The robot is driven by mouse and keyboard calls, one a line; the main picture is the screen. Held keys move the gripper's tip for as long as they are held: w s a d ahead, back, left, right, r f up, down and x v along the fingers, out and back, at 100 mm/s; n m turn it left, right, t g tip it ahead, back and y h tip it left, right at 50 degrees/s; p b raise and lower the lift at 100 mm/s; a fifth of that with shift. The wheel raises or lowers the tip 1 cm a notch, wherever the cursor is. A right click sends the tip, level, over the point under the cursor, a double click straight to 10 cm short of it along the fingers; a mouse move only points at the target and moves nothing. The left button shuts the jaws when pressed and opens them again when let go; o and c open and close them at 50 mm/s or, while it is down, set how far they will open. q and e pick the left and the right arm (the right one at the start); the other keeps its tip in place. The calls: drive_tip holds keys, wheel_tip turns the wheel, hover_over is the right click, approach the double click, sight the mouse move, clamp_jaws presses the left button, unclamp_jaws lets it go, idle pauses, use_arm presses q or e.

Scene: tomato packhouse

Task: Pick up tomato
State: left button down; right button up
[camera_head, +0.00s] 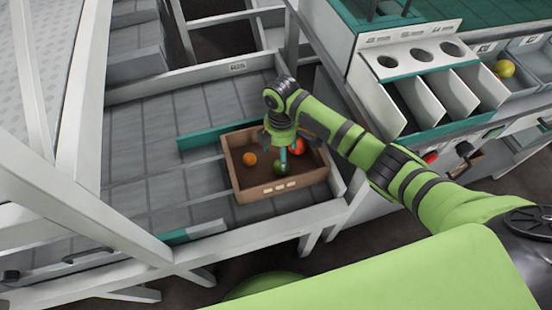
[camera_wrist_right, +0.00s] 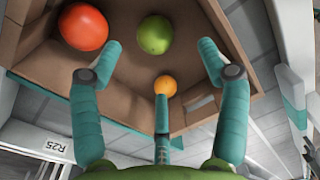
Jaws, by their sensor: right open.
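A brown crate (camera_head: 262,194) on the grey conveyor holds three tomatoes. The orange tomato (camera_head: 249,159) is at the left, the green tomato (camera_head: 281,168) near the middle, and the red tomato (camera_head: 299,146) at the right, partly hidden by my gripper. My right gripper (camera_head: 284,154) points down into the crate, open and empty. In the right wrist view, the green tomato (camera_wrist_right: 155,35) lies between its two outer fingertips. The red tomato (camera_wrist_right: 83,27) is beside the left finger. The orange tomato (camera_wrist_right: 165,85) is at the middle finger's tip; I cannot tell whether they touch. My left gripper is not in view.
A teal guide bar (camera_head: 205,134) lies left behind the crate. A white sorting rack (camera_head: 420,85) with slots stands at the right, with a yellow tomato (camera_head: 504,68) in a tray beyond. The conveyor left of the crate is clear.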

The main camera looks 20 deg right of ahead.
sight(277, 165)
drive_tip(key=shift+w+f+b, duration=0.2)
drive_tip(key=shift+f+b, duration=0.1)
drive_tip(key=shift+f, duration=0.4)
wheel_tip(277, 165, down, 2)
wheel_tip(277, 165, down, 4)
drive_tip(key=shift+s+d+f+b, duration=0.15)
drive_tip(key=shift+f+b, duration=0.05)
drive_tip(key=shift+b, duration=0.15)
drive_tip(key=shift+f, duration=0.3)
drive_tip(key=c, duration=0.9)
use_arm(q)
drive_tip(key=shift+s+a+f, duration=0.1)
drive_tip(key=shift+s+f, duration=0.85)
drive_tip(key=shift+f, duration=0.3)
